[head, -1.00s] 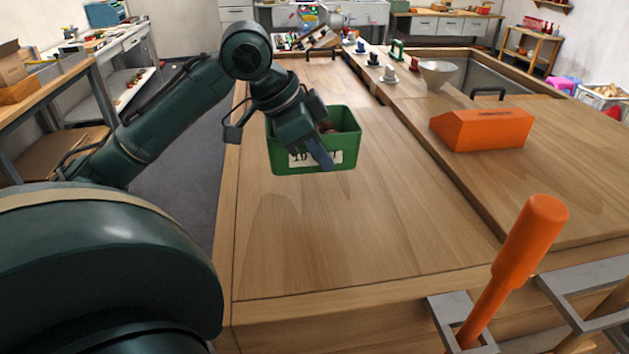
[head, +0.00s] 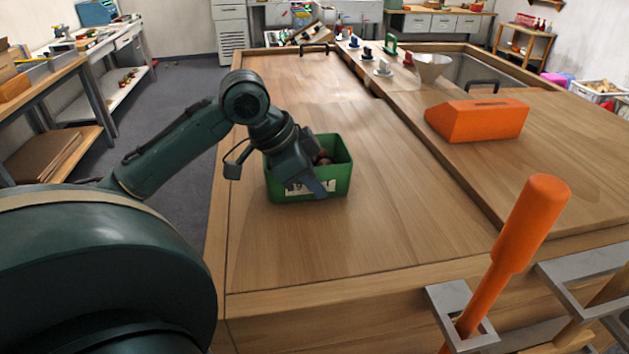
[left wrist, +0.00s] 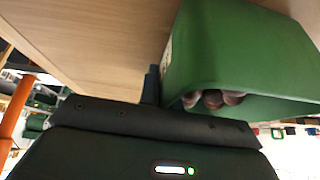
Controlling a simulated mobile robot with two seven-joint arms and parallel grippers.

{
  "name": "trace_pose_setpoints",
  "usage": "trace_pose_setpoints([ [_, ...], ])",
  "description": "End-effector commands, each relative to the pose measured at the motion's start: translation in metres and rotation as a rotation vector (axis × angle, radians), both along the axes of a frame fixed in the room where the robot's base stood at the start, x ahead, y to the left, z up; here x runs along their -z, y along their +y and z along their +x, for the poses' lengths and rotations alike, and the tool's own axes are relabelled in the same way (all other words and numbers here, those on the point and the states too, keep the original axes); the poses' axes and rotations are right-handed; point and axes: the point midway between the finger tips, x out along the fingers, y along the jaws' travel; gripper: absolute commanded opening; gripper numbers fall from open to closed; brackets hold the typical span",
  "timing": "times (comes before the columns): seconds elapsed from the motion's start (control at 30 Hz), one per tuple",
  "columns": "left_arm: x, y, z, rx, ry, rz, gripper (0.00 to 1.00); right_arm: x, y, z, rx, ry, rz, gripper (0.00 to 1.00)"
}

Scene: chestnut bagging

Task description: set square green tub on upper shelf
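The square green tub (head: 338,184) is over the left part of the wooden worktop, with a pale label on its front and brown round things, likely chestnuts, inside. My left gripper (head: 318,186) is at its front wall, with one finger outside over the label; the other finger is hidden. It appears shut on the wall. In the left wrist view the tub (left wrist: 235,50) fills the upper right beside the finger, brown contents at its rim. I cannot tell whether its base touches the wood. My right gripper is out of view. I cannot tell which shelf is the upper shelf.
An orange box with a sloped face (head: 477,120) sits on the worktop (head: 370,225) at right, near a pale funnel (head: 433,66). An orange-handled tool (head: 515,240) stands in a metal holder at front right. A shelved bench (head: 45,80) is at left across the floor.

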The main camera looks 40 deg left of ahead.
Motion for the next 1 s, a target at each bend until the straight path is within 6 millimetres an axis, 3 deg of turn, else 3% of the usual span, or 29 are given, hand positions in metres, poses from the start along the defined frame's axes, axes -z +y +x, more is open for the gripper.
trace_pose_setpoints([
  [0.23,0.000,0.000,0.000,0.000,0.001,0.001,0.25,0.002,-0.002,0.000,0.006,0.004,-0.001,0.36],
  [0.57,-0.006,0.001,-0.001,-0.001,0.000,0.002,0.25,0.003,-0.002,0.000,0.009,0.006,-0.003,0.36],
  [1.0,-0.079,0.025,-0.037,-0.002,-0.002,0.003,0.25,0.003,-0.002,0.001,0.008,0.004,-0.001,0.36],
])
